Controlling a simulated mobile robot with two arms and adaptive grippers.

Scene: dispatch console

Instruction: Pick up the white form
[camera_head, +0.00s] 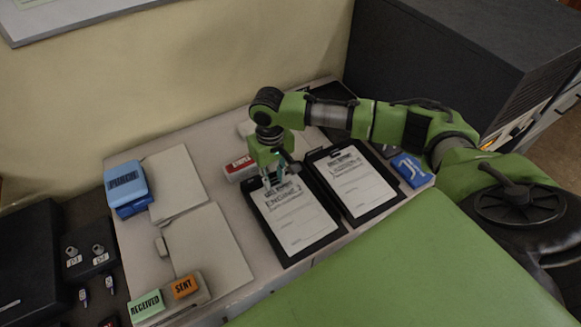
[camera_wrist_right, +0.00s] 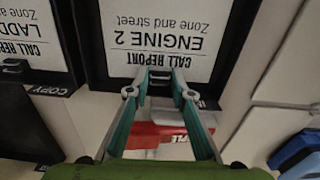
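A white form headed CALL REPORT, ENGINE 2 (camera_head: 301,221) lies on a black clipboard (camera_head: 268,231); it shows upside down in the right wrist view (camera_wrist_right: 155,30). A second white form (camera_head: 351,184), headed CALL REPORT, LADDER, lies on another black clipboard (camera_head: 386,208) to its right. My right gripper (camera_head: 273,184) points down over the top edge of the ENGINE 2 form. In the wrist view its fingertips (camera_wrist_right: 161,82) stand a small gap apart at the CALL REPORT line, with nothing clearly held between them. Contact is unclear. My left gripper is out of view.
Pale folders (camera_head: 208,243), a blue POLICE block (camera_head: 126,184), and RECEIVED (camera_head: 146,305) and SENT (camera_head: 185,286) blocks are at the left. A blue box (camera_head: 411,169) is at the right. A green surface (camera_head: 420,265) fills the front.

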